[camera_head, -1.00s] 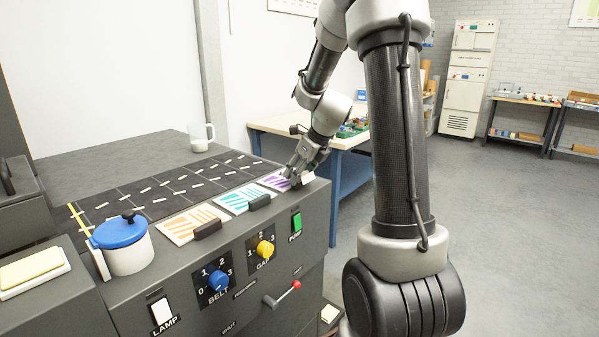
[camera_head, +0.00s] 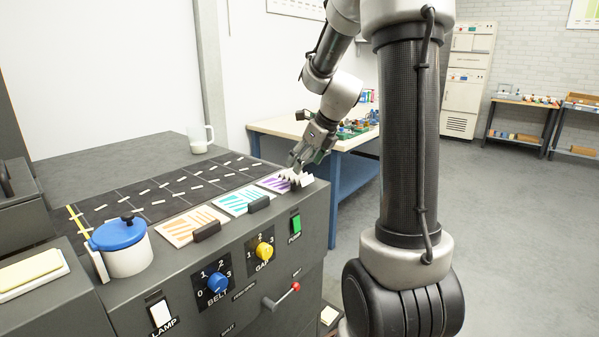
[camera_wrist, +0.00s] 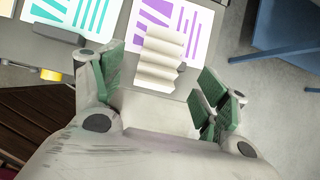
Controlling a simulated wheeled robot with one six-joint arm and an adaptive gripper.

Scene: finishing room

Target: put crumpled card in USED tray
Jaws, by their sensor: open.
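The crumpled card (camera_wrist: 160,62) is cream and folded in zigzag pleats. It lies over part of the purple-striped card (camera_wrist: 195,22) at the machine's right end. In the head view the crumpled card (camera_head: 297,178) shows just below my fingertips. My gripper (camera_head: 296,160) is open and points down at it from above. In the wrist view my gripper (camera_wrist: 162,78) has its green-padded fingers wide apart, one on each side of the pleated card, with gaps between. I cannot make out a tray labelled USED in either view.
Orange (camera_head: 192,224) and teal (camera_head: 241,199) striped cards lie left along the machine's front edge, with dark blocks by them. A blue-lidded pot (camera_head: 124,246) and a glass mug (camera_head: 200,138) stand on top. A blue-legged table (camera_head: 350,185) stands behind.

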